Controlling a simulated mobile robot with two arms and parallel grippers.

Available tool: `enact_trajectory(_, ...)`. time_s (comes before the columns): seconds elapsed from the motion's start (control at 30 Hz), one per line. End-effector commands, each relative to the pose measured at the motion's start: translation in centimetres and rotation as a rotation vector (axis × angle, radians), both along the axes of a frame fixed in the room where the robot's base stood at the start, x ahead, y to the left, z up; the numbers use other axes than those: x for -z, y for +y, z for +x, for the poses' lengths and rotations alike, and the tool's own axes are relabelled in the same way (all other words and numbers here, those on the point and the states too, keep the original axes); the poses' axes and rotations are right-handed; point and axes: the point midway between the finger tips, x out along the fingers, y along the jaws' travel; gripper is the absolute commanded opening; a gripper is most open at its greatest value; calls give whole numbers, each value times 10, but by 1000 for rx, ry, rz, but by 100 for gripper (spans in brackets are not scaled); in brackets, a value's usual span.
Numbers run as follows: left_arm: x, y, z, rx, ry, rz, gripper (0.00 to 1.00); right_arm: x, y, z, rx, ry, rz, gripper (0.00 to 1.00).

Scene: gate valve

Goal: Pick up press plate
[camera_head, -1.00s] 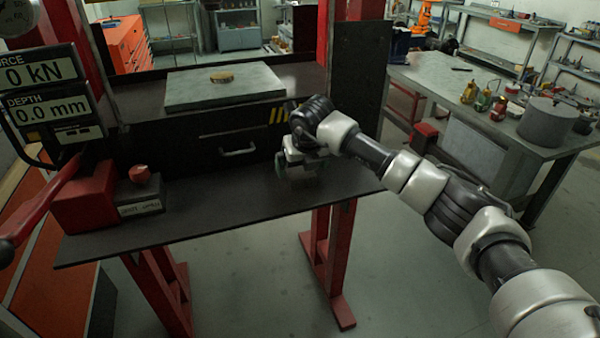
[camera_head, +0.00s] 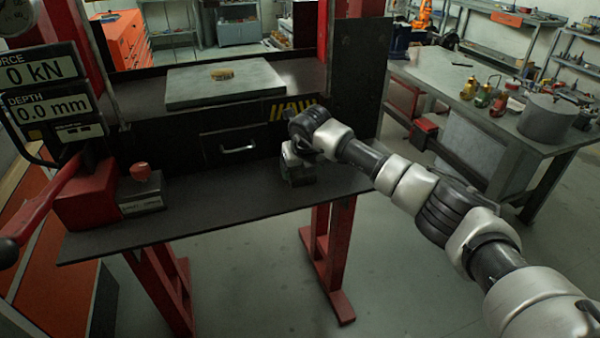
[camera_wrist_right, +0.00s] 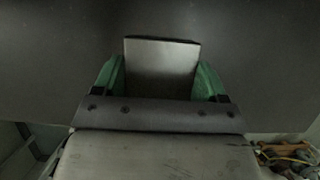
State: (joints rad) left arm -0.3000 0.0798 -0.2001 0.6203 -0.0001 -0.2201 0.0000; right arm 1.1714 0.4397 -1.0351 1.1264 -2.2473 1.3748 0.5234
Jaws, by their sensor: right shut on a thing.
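The press plate (camera_wrist_right: 161,72) is a smooth grey metal piece, seen in the right wrist view between two green fingers. My right gripper (camera_head: 299,174) is shut on it, with one finger against each side. In the head view the gripper points down at the right part of the dark press table (camera_head: 215,205), in front of the drawer. The plate is small and mostly hidden by the gripper there, and I cannot tell whether it touches the table. My left gripper is not in view.
A grey slab (camera_head: 226,84) with a small brass-coloured piece (camera_head: 223,74) lies on the press bed behind. A red pump unit (camera_head: 88,195) and a small grey block with a red knob (camera_head: 141,190) stand at the left. The table's middle is clear.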

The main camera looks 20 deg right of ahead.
Motion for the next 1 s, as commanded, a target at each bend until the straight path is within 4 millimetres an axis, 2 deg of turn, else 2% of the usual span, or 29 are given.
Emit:
enact_trajectory(0.03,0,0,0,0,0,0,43,0,0,0,0,-1,0,16)
enact_trajectory(0.1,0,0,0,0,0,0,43,-4,0,1,0,-8,3,8)
enact_trajectory(0.47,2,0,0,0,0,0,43,-8,0,1,0,-8,3,8)
enact_trajectory(0.67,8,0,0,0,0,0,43,-24,0,2,-1,-10,2,8)
enact_trajectory(0.83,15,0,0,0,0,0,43,-46,-1,1,0,-11,1,8)
enact_trajectory(1.0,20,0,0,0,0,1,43,-57,-18,-17,0,-10,0,8)
